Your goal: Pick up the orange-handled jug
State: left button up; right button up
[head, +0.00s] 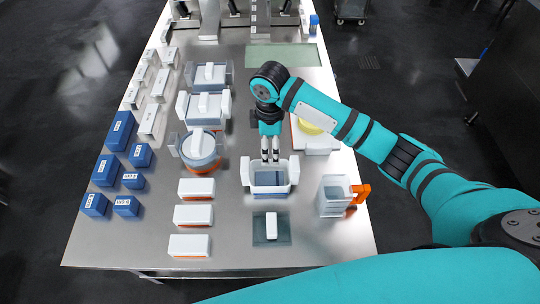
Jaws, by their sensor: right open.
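The jug (331,200) is a pale, see-through container with an orange handle (360,193) on its right side. It stands upright near the front right of the steel table. My right gripper (270,159) is open and empty, pointing down above the back edge of a white box-shaped mold (253,177). The jug is in front of and to the right of this gripper, with a clear gap between them. My left gripper is not in view.
A small white block lies on a dark mat (259,238) left of the jug. White molds, white blocks and blue boxes (119,131) fill the left side. Bare table (325,245) lies in front of the jug.

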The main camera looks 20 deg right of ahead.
aim_at(334, 195)
jog(key=z, duration=1.3)
